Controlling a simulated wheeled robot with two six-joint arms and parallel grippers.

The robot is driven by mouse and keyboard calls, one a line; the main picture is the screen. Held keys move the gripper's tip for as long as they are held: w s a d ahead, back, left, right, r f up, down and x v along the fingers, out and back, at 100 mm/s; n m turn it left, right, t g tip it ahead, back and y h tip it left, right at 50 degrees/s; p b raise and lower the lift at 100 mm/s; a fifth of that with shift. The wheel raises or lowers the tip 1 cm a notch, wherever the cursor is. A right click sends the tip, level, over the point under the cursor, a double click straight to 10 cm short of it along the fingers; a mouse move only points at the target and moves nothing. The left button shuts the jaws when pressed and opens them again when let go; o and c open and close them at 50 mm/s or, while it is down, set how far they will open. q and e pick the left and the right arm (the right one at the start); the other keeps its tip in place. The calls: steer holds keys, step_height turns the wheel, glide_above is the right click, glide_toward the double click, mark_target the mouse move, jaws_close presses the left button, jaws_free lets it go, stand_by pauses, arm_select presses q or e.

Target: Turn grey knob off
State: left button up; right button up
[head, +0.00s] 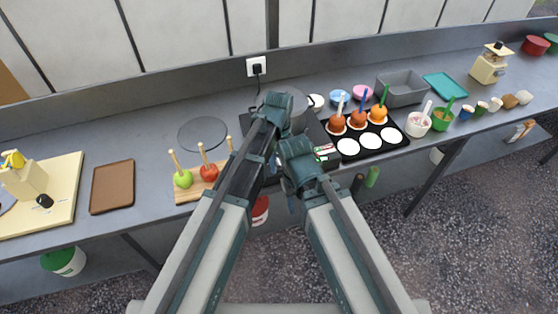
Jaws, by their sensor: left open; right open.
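The grey knob cannot be made out; my arms cover much of the dark hob (314,132) and its front. A grey pot (290,97) stands on the hob, partly behind my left gripper. My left gripper (274,108) is over the hob, in front of the pot, open with nothing seen in it. My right gripper (292,158) is lower, at the hob's front edge, open with nothing seen in it. The fingertips of both are hard to tell from the links. Small red, green and white marks show on the hob front beside my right arm.
Left of the hob, a wooden board (187,195) holds apples on sticks, near a brown tray (112,187). To the right, a black tray (396,150) holds coated apples and white discs. Farther right are a grey bin (403,92) and several cups. The counter behind the brown tray is clear.

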arm_select(q)
jaws_close()
steer(key=shift+n, duration=0.4)
steer(key=n, duration=0.2)
steer(key=shift+n, duration=0.4)
steer(key=n, duration=0.3)
steer(key=shift+n, duration=0.4)
steer(key=n, duration=0.6)
steer(key=shift+n, duration=0.4)
